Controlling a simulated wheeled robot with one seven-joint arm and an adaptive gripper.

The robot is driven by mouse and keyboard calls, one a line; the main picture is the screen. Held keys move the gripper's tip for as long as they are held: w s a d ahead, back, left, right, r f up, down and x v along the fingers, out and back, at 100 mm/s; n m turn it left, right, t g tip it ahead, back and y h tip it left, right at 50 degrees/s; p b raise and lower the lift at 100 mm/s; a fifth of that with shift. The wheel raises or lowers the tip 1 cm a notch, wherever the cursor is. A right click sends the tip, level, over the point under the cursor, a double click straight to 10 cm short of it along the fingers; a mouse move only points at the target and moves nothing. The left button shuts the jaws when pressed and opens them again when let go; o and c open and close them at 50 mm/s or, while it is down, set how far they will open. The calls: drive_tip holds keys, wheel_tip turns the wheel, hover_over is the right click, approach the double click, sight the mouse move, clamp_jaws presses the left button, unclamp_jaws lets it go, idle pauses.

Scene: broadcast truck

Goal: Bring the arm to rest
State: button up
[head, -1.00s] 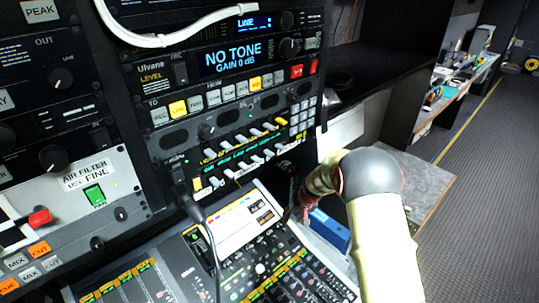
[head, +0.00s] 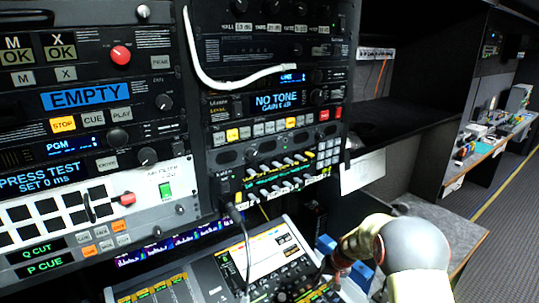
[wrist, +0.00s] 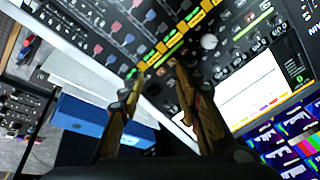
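My arm, with a grey ball-shaped joint and pale links, shows at the lower right of the head view. It bends down to the left over the mixing console (head: 275,262). My gripper (head: 320,279) is small and partly hidden there. In the wrist view my gripper (wrist: 162,70) points at the console (wrist: 215,50), its two yellowish fingers apart with nothing seen between them. I cannot tell whether the fingertips touch the console. A blue box (wrist: 85,116) lies beside the console in the wrist view.
An equipment rack (head: 270,100) rises behind the console, with a white cable (head: 225,88) hanging across it. A black cable (head: 246,240) runs down to the console. A grey-topped surface (head: 440,217) is right of it. Open floor (head: 510,215) lies at the far right.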

drive_tip(key=s+f+g, duration=0.1)
drive_tip(key=s+g, duration=0.1)
drive_tip(key=s, duration=0.6)
drive_tip(key=s+r+t+b, duration=0.1)
drive_tip(key=s+r+b, duration=0.4)
drive_tip(key=s, duration=0.6)
drive_tip(key=s+a+r+n+t+h+b, duration=0.1)
drive_tip(key=s+r+b, duration=0.5)
drive_tip(key=s, duration=0.5)
drive_tip(key=s+r+t+h+b, duration=0.1)
drive_tip(key=s+r+t+b, duration=0.1)
drive_tip(key=s+r+b, duration=0.4)
drive_tip(key=s, duration=0.5)
drive_tip(key=shift+a+n, duration=0.2)
drive_tip(key=shift+n, duration=0.1)
